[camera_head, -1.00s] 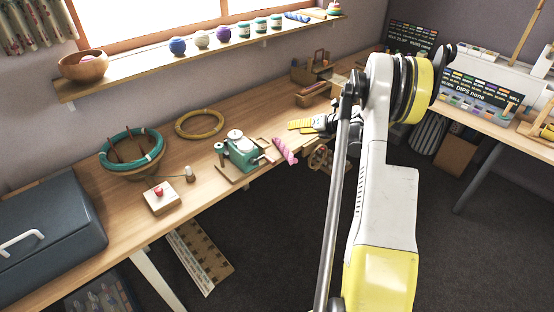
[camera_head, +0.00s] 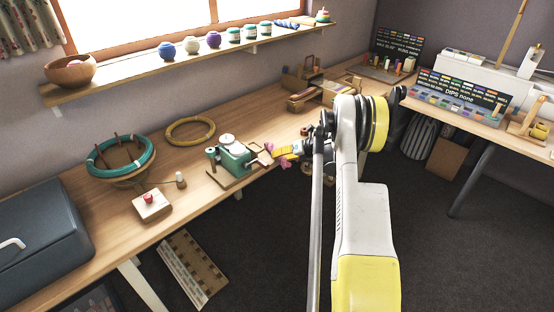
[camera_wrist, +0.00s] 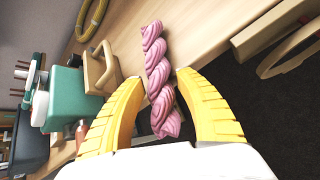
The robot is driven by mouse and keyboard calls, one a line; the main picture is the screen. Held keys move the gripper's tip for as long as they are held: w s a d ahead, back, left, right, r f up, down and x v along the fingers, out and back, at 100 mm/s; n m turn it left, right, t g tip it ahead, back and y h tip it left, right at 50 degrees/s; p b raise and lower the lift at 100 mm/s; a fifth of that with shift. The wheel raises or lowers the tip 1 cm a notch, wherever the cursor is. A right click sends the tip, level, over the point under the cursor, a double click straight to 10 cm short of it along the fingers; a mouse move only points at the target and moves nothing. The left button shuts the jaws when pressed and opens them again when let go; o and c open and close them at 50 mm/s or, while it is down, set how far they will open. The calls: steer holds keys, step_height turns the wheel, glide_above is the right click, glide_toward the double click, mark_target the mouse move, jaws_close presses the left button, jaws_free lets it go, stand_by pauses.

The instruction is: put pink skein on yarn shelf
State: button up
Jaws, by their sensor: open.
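The pink skein (camera_wrist: 158,75) is a twisted length of yarn at the edge of the wooden table. In the wrist view it runs between the two yellow fingers of my gripper (camera_wrist: 160,105), which are open on either side of it. In the head view my gripper (camera_head: 287,152) is at the table edge, and only a bit of pink (camera_head: 278,164) shows beside it; most of the skein is hidden. The yarn shelf (camera_head: 150,83) is the wooden ledge under the window, with several yarn balls and spools on it.
A green winder (camera_head: 232,158) stands just left of my gripper. A wooden organiser (camera_head: 306,92) stands farther back. A yellow hoop (camera_head: 190,131), a bowl with a teal ring (camera_head: 120,158) and a block with a red knob (camera_head: 151,205) are on the table. A wooden bowl (camera_head: 70,71) sits on the shelf.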

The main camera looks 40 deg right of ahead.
steer(key=shift+w+a+f, duration=0.1)
steer(key=shift+w+f, duration=0.15)
steer(key=shift+r, duration=0.15)
steer(key=shift+c, duration=0.3)
jaws_close()
steer(key=shift+r, duration=0.1)
steer(key=shift+r, duration=0.25)
step_height(320, 180, up, 4)
steer(key=p, duration=0.2)
steer(key=shift+p, duration=0.3)
steer(key=s+d+r+p, duration=0.3)
steer(key=s+d+r, duration=0.3)
steer(key=s+d, duration=0.2)
steer(key=shift+s+d+r, duration=0.15)
